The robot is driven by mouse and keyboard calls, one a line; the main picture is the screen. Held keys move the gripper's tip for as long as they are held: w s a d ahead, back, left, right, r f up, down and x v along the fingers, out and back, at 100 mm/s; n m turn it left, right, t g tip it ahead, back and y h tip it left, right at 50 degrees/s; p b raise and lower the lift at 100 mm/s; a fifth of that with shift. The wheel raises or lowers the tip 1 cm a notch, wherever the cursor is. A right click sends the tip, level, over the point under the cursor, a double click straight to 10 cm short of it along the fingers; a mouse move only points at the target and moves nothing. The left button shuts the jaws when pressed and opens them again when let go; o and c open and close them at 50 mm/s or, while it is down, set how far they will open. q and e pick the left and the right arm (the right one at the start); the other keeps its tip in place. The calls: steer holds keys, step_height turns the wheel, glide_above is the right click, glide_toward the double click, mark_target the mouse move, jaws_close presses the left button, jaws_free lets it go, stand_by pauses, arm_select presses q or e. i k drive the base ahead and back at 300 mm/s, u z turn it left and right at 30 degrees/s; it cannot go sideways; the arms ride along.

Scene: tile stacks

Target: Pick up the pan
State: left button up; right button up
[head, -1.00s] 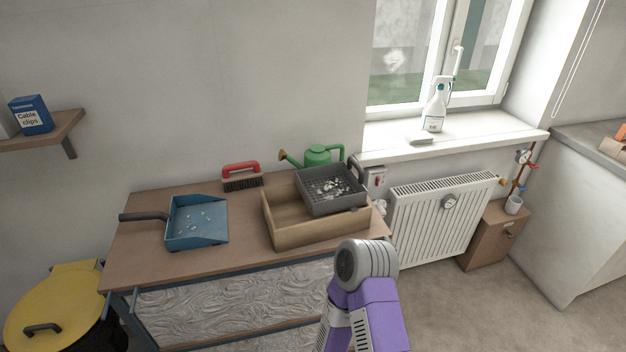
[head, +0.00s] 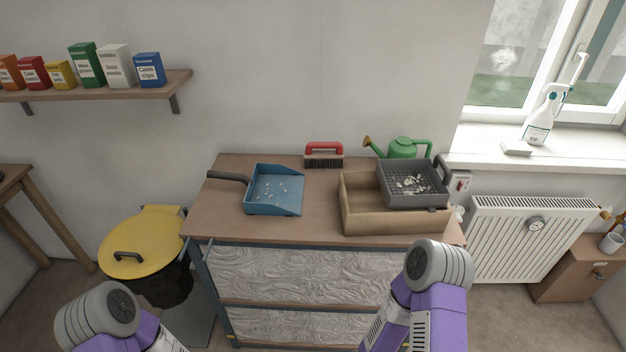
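A blue dustpan (head: 273,205) with a dark handle (head: 228,176) lies on the left part of the wooden workbench (head: 320,228). Its handle points left, and small pale bits lie in the pan. My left arm shows at the bottom left and my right arm at the bottom centre right, both in front of the bench. Only arm links show; neither gripper is in view.
A red-handled brush (head: 324,155) stands at the back of the bench. A wooden box (head: 393,222) with a grey sieve tray (head: 413,200) on it is at the right, a green watering can (head: 404,147) behind. A yellow-lidded bin (head: 140,240) stands left of the bench.

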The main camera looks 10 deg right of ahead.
mark_target(290, 202)
steer(key=z, duration=0.5)
steer(key=k, duration=1.2)
steer(key=u, duration=0.2)
steer(key=i, duration=0.35)
steer(key=u, duration=0.65)
steer(key=i, duration=0.85)
steer(key=z, duration=0.65)
steer(key=i, duration=0.65)
steer(key=z, duration=0.7)
